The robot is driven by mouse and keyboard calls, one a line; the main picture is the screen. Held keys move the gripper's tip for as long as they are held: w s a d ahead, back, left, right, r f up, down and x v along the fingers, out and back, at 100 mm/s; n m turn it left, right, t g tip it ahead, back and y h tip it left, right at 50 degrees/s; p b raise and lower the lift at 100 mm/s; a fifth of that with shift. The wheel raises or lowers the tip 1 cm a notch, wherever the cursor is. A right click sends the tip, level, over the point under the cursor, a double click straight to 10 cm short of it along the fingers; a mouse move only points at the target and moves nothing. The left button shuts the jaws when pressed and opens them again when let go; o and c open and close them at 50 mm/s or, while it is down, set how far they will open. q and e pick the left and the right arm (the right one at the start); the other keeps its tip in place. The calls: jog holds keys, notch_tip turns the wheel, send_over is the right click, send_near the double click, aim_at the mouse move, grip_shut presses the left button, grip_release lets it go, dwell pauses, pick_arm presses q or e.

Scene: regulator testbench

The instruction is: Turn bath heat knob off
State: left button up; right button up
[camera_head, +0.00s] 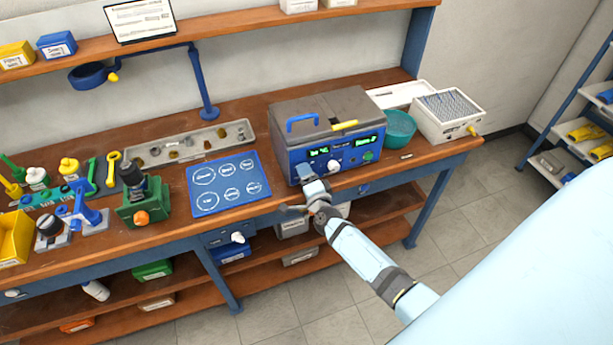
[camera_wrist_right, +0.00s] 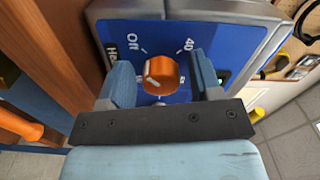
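The heated bath (camera_head: 325,125) is a grey lidded box with a blue front panel. In the right wrist view its orange heat knob (camera_wrist_right: 160,72) sits on the blue panel (camera_wrist_right: 170,38), with "Off" at its upper left and "40" at its upper right. A white mark shows on the knob's left side. My right gripper (camera_wrist_right: 160,62) is open, one finger on each side of the knob with visible gaps. In the head view my right gripper (camera_head: 310,182) is at the panel's lower left and hides the knob. My left gripper is not in view.
A white knob (camera_head: 333,166) and green displays (camera_head: 365,141) are on the panel. A teal bowl (camera_head: 398,128) and white rack (camera_head: 447,115) stand right of the bath. A blue mat (camera_head: 228,183) lies to its left. The wooden bench edge (camera_head: 420,160) runs below.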

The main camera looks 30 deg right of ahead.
jog(key=shift+s, duration=0.1)
jog(key=b+v, duration=0.2)
jog(key=v, duration=1.1)
jog(key=shift+s, duration=0.35)
jog(key=s+a+f+n+g+y, duration=0.2)
jog(key=s+a+n, duration=0.4)
jog(key=n, duration=0.4)
jog(key=s+a+f+n+g+y, duration=0.3)
jog(key=s+a+n, duration=0.4)
jog(key=n, duration=0.4)
jog(key=shift+s+a+g+y, duration=0.2)
jog(key=shift+s+g+y, duration=0.55)
jog(key=shift+y, duration=0.45)
